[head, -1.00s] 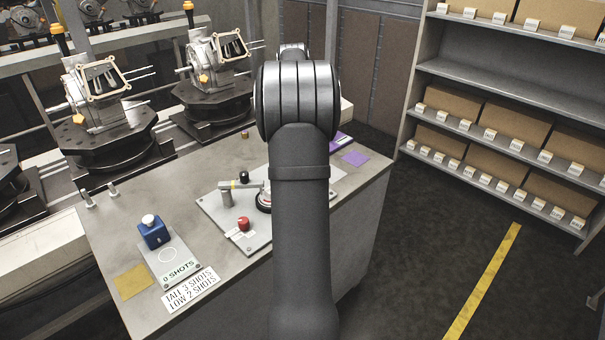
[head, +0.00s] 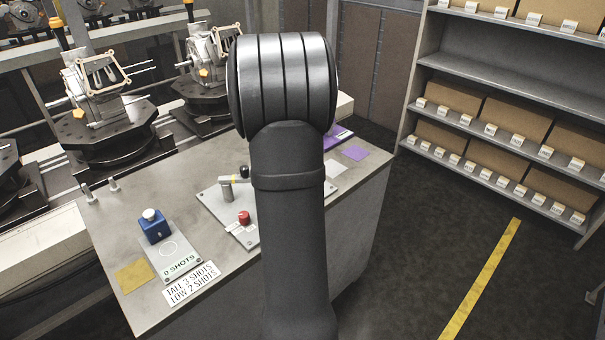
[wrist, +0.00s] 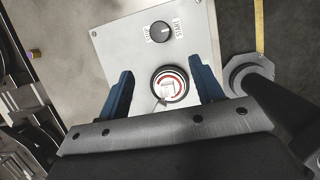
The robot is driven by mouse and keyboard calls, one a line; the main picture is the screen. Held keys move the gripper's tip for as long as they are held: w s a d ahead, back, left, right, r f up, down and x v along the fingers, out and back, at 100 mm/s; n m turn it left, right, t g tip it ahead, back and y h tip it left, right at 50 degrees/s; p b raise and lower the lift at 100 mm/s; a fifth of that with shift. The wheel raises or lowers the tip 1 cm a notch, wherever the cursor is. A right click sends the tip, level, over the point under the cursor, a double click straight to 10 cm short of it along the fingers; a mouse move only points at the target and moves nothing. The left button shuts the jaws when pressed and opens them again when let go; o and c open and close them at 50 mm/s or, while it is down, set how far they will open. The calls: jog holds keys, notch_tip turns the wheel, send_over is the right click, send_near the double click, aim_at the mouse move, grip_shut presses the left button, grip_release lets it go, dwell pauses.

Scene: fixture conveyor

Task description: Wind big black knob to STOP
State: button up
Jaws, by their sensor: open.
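In the wrist view a round black knob (wrist: 160,31) with a pale pointer mark sits on a light grey panel (wrist: 115,45). Between the fingers shows a round black-rimmed dial (wrist: 168,85) with a red and white face. In the head view my arm hides the gripper, the knob and the dial.
On the same panel stand a red button (head: 244,217) and a grey post with a lever (head: 228,188).

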jog(key=w+d+f+n, duration=0.1)
jog(key=f, duration=0.4)
jog(key=w+d+f+n, duration=0.1)
jog(key=w+f, duration=0.1)
jog(key=f, duration=0.4)
jog(key=w+d+f+n, duration=0.1)
jog(key=w+f, duration=0.1)
jog(key=f, duration=0.3)
jog(key=shift+w+f, duration=0.1)
jog(key=shift+f, duration=0.15)
jog(key=c, duration=1)
